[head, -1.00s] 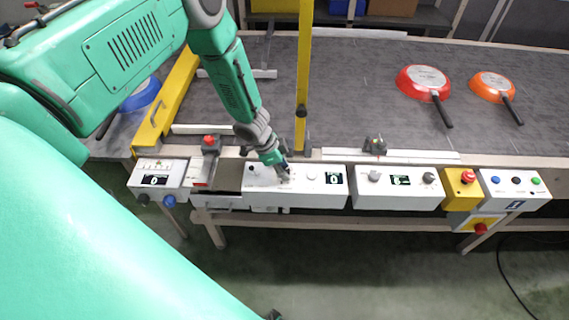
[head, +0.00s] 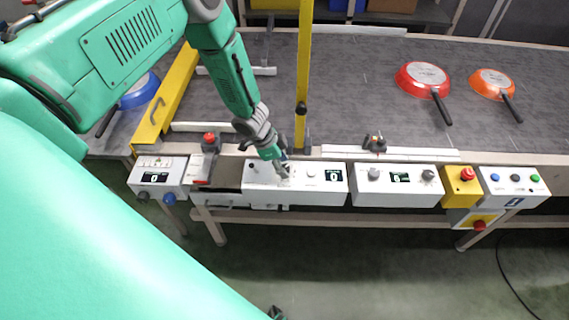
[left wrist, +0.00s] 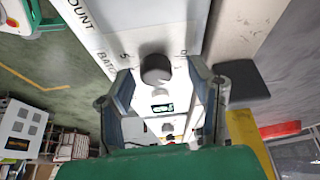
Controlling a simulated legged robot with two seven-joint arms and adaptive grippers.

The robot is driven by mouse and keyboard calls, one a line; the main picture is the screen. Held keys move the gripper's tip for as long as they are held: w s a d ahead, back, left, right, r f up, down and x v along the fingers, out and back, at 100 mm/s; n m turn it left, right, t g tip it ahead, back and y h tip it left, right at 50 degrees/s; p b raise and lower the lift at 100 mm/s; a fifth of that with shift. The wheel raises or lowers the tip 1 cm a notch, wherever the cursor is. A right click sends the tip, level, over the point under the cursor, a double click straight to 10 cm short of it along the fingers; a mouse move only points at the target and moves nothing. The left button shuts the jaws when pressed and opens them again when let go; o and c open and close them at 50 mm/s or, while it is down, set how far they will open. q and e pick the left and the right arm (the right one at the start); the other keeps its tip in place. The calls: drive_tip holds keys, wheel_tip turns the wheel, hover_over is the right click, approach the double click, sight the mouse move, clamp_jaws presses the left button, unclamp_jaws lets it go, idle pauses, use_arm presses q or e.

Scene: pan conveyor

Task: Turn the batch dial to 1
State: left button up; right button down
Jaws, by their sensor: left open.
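The batch dial (left wrist: 155,68) is a dark grey round knob on a white panel in the left wrist view. Partly hidden lettering starting "BAT" and a "5" stand beside it. My left gripper (left wrist: 157,76) is open, with one finger on each side of the dial in that view; I cannot tell whether either touches it. In the head view my left gripper (head: 283,170) points down at the white control box (head: 262,188) and hides the dial. The box's display (head: 333,175) seems to read 0. My right gripper is not in view.
A second white box (head: 398,199) with knobs and a yellow box with a red button (head: 467,174) stand to the right. A yellow post (head: 304,70) rises behind the gripper. Red (head: 424,80) and orange (head: 492,83) pans lie on the grey conveyor (head: 350,90).

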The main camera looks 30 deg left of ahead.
use_arm(q)
drive_tip(key=v, duration=1.1)
drive_tip(key=shift+r, duration=0.15)
drive_tip(key=shift+w+a, duration=0.1)
drive_tip(key=n+b, duration=0.3)
drive_tip(key=b, duration=0.3)
hover_over(274, 186)
drive_tip(key=s+d, duration=0.2)
drive_tip(key=s, duration=0.1)
wheel_tip(274, 186, down, 8)
drive_tip(key=s+d+f+n+b, duration=0.3)
drive_tip(key=s+d+f+b, duration=0.1)
drive_tip(key=s+f, duration=0.25)
drive_tip(key=s+a+f+n+g+y+b, duration=0.2)
drive_tip(key=s+f+b, duration=0.4)
drive_tip(key=s, duration=0.8)
drive_tip(key=shift+s+a+f+n+y+b, duration=0.2)
drive_tip(key=shift+s+f+n+y+b, duration=0.2)
drive_tip(key=shift+f+n+y, duration=0.5)
